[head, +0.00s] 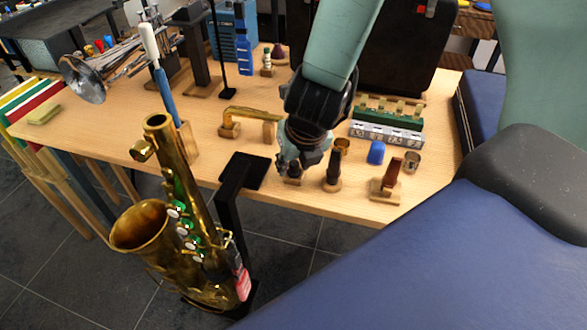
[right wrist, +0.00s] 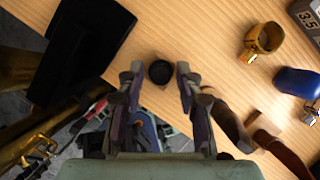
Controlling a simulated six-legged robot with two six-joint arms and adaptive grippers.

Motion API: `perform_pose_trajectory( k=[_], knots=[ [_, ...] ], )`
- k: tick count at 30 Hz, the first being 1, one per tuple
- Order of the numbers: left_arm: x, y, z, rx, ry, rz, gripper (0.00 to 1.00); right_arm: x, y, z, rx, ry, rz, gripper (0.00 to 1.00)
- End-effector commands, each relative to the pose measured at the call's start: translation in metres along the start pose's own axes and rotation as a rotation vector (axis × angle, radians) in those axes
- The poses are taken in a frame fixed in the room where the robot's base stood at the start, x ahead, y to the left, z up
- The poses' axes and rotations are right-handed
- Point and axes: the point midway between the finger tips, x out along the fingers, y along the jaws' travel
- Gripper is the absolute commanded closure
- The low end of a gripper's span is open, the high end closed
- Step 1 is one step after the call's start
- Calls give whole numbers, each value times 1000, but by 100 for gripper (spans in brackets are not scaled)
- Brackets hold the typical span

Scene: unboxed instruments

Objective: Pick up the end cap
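The end cap (right wrist: 160,72) is a small round black piece near the table's front edge in the right wrist view. It sits between the fingertips of my right gripper (right wrist: 159,78), with a small gap showing on each side. In the head view my right gripper (head: 291,163) points down over the front of the table and hides most of the cap. The fingers are apart and hold nothing. My left gripper is in neither view.
A dark mouthpiece-like piece (head: 333,168) on a wooden base stands close to the right of the gripper. A black stand (head: 241,172) and a brass saxophone (head: 178,225) are at the left front.

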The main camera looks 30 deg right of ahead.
Motion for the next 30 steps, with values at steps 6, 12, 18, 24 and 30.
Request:
perform_pose_trajectory(
  k=[6, 12, 18, 24, 30],
  knots=[
    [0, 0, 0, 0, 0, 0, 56, 0, 0, 0, 0, 0, 0, 86],
    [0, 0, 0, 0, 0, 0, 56, 0, 0, 0, 0, 0, 0, 95],
    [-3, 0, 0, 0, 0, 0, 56, -3, 0, 1, 0, 0, 0, 95],
    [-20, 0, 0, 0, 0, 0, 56, -24, 0, 10, 0, -1, 0, 95],
    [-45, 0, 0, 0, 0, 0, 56, -55, 0, 22, 1, -1, 1, 95]
  ],
)
